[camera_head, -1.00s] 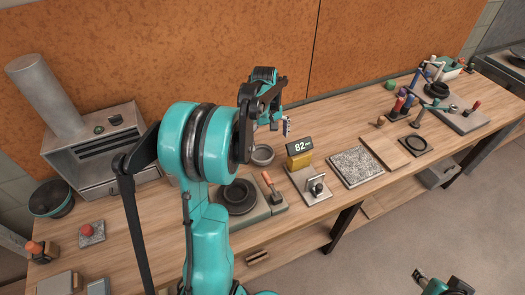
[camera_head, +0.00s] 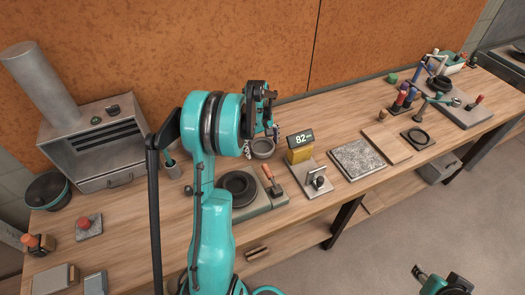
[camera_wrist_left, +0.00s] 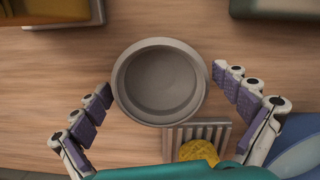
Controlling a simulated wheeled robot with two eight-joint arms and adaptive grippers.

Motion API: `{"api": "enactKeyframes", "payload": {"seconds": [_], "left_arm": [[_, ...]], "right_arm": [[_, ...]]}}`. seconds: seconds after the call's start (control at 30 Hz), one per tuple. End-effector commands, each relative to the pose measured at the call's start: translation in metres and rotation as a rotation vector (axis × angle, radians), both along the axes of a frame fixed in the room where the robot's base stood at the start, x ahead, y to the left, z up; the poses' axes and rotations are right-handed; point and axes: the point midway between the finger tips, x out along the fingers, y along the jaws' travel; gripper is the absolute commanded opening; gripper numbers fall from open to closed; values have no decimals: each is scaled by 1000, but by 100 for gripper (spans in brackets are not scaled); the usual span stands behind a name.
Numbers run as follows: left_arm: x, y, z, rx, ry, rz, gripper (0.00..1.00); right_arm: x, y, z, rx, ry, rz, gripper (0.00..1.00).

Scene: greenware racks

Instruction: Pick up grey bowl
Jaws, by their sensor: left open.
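The grey bowl (camera_head: 263,150) is a round, shallow, empty dish standing on the wooden bench, partly hidden behind my left arm in the head view. In the left wrist view the bowl (camera_wrist_left: 160,108) lies between the spread fingers of my left gripper (camera_wrist_left: 162,82). The fingers are open, one to each side of the bowl, with a gap on both sides. In the head view my left gripper (camera_head: 270,128) is just above the bowl. What looks like my right gripper (camera_head: 420,272) shows at the bottom right edge; its jaws are unclear.
A yellow sponge (camera_wrist_left: 198,152) on a grey ridged dish (camera_wrist_left: 172,136) is close beside the bowl. A dark round plate (camera_head: 238,187) lies in front. A small kiln (camera_head: 100,160) stands left.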

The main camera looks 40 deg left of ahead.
Motion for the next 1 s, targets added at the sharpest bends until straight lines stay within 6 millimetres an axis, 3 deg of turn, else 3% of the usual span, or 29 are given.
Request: {"api": "enactKeyframes", "payload": {"seconds": [0.13, 0.3, 0.37, 0.77, 1.0], "left_arm": [[0, 0, 1, 0, 0, 0, 99], [0, 0, 2, 0, 0, 0, 54], [0, 0, 2, 0, 0, 0, 42], [0, 0, 7, 0, 0, 0, 41], [0, 0, 39, 0, 0, 0, 41]], "right_arm": [[0, 0, 1, 0, 0, 0, 40], [0, 0, 1, 0, 0, 0, 40], [0, 0, 1, 0, 0, 0, 40], [0, 0, 4, 0, 0, 0, 40], [0, 0, 18, 0, 0, 0, 40]]}}
